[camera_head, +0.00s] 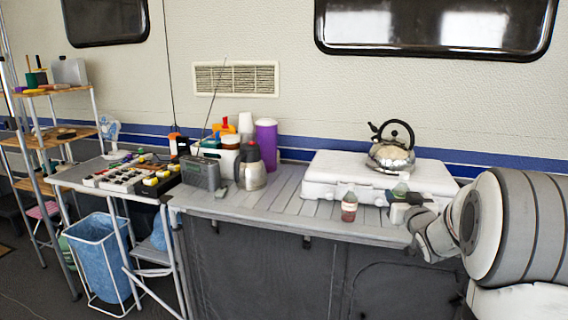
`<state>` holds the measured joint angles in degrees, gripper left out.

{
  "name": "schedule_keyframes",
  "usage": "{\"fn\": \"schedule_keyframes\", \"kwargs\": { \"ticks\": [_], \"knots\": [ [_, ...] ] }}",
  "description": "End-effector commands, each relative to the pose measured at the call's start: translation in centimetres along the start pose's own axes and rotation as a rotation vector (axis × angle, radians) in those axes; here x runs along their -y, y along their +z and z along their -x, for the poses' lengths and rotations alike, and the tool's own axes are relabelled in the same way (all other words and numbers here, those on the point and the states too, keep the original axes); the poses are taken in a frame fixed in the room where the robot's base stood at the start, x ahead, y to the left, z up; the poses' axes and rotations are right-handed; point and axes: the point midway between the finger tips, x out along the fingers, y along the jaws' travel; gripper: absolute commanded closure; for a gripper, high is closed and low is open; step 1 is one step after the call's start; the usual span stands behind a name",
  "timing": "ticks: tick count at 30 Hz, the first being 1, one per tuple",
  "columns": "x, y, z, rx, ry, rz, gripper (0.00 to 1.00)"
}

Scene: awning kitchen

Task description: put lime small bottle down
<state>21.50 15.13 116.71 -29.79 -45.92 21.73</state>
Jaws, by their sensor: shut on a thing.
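My gripper (402,204) is at the front right part of the grey slatted counter (285,196), in front of the white stove box. It is shut on a small bottle (400,189), whose pale greenish top shows above the fingers. The lower part of the bottle is hidden by the gripper. I cannot tell whether its base touches the counter.
A kettle (391,150) sits on the white stove box (333,176). A steel jug (251,167), radio (217,172) and purple cylinder (267,143) crowd the left. The counter's middle is clear.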

Motion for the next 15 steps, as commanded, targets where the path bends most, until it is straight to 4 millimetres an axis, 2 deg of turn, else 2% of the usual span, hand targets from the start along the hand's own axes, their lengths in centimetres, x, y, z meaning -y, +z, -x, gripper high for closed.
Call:
{"fn": "schedule_keyframes", "kwargs": {
  "ticks": [8,11,15],
  "knots": [
    [4.9,8.6,-1.5,0.01,-0.059,-0.004,0.77],
    [7.4,13.3,-1.5,0.014,-0.073,-0.003,0.77],
    [10.7,19.6,-0.4,0.014,-0.072,-0.001,0.77]
  ]
}}
